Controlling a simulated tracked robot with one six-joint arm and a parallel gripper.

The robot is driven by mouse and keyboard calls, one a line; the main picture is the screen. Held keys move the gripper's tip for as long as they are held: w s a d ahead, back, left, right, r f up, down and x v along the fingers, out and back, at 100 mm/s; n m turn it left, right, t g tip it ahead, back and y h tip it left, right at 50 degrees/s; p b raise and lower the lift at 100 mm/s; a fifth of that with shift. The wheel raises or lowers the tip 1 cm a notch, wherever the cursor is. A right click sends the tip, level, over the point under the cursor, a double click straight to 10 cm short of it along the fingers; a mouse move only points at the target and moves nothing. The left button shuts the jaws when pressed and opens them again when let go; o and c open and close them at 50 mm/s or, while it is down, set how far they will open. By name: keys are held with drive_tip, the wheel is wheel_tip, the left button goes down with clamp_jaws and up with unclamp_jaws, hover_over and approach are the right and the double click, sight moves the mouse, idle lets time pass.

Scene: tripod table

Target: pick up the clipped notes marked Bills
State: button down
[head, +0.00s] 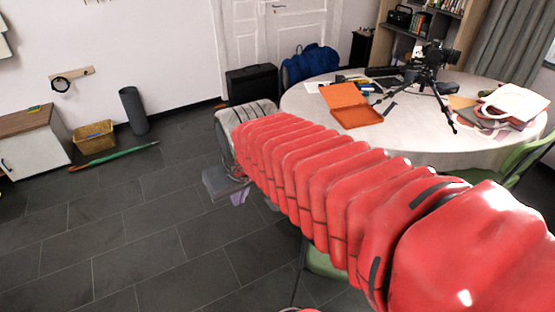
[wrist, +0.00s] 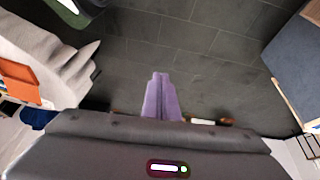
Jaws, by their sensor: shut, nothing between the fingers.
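I cannot make out the clipped notes marked Bills in either view. Small papers and items (head: 318,87) lie at the left back of the round table (head: 300,107), too small to read. My gripper (head: 238,198) hangs over the floor to the left of the table, clear of the tabletop. In the wrist view its purple fingers (wrist: 160,76) are together and empty, with dark floor tiles beyond them. My red-sleeved arm hides the table's near left side.
An open orange case (head: 354,104) and a camera tripod (head: 430,76) stand on the table, with bags (head: 515,103) at the right. A green chair (head: 525,155) is at the right edge. A black case (head: 252,83) and blue backpack (head: 310,62) stand behind. Floor at left is mostly clear.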

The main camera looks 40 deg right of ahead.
drive_tip(key=s+a+r+n, duration=0.1)
drive_tip(key=s+a, duration=0.5)
drive_tip(key=shift+s+r+t+y, duration=0.2)
drive_tip(key=shift+s+t+y, duration=0.05)
drive_tip(key=shift+t+y, duration=0.15)
drive_tip(key=c, duration=2.5)
unclamp_jaws()
